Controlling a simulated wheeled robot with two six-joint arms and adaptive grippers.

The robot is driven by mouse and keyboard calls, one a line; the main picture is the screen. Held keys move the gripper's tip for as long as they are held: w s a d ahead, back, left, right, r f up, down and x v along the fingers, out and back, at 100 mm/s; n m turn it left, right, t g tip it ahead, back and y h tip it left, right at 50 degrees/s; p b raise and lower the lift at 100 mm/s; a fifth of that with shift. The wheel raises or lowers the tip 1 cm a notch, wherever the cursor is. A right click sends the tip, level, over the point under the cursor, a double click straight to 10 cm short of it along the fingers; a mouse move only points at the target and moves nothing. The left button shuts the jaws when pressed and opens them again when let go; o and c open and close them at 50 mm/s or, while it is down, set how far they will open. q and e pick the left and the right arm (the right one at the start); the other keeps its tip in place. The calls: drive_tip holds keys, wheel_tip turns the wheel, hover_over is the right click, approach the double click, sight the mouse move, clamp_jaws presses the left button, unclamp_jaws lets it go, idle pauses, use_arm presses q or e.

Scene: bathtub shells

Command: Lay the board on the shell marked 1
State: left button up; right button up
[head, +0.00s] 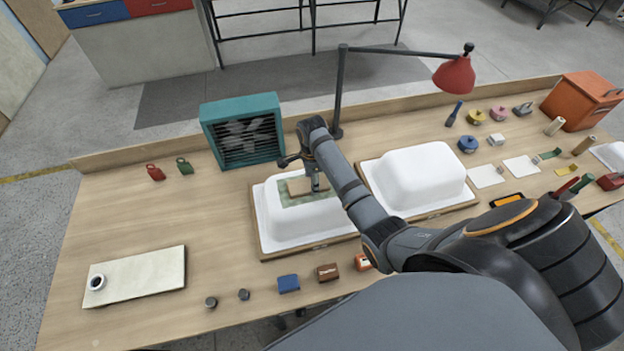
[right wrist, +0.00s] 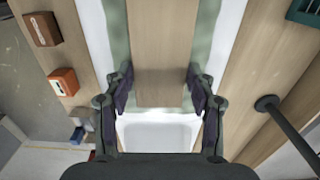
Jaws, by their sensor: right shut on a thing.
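Two white upturned tub shells stand on wooden bases, a left shell (head: 282,225) and a right shell (head: 418,178); I cannot read a number on either. A green mat (head: 312,212) lies on top of the left shell. My right gripper (head: 314,186) is over the left shell, shut on the light wooden board (head: 296,187). In the right wrist view the board (right wrist: 163,35) runs between the two fingers (right wrist: 162,90), with green mat (right wrist: 202,25) along both sides. I cannot tell whether the board touches the mat. My left gripper is out of view.
A teal fan (head: 243,130) and a red lamp (head: 454,75) on a dark post stand behind the shells. Small boxes, one blue (head: 288,284), line the front edge. A pale slab (head: 135,276) with a cup lies left. Tools crowd the right. The left-middle tabletop is clear.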

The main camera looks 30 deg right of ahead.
drive_tip(key=shift+s+f, duration=0.1)
drive_tip(key=shift+f, duration=0.05)
drive_tip(key=o, duration=1.3)
drive_tip(key=shift+o, duration=0.5)
drive_tip(key=shift+o, duration=1.4)
drive_tip(key=shift+r+p, duration=0.65)
drive_tip(key=shift+r, duration=2.95)
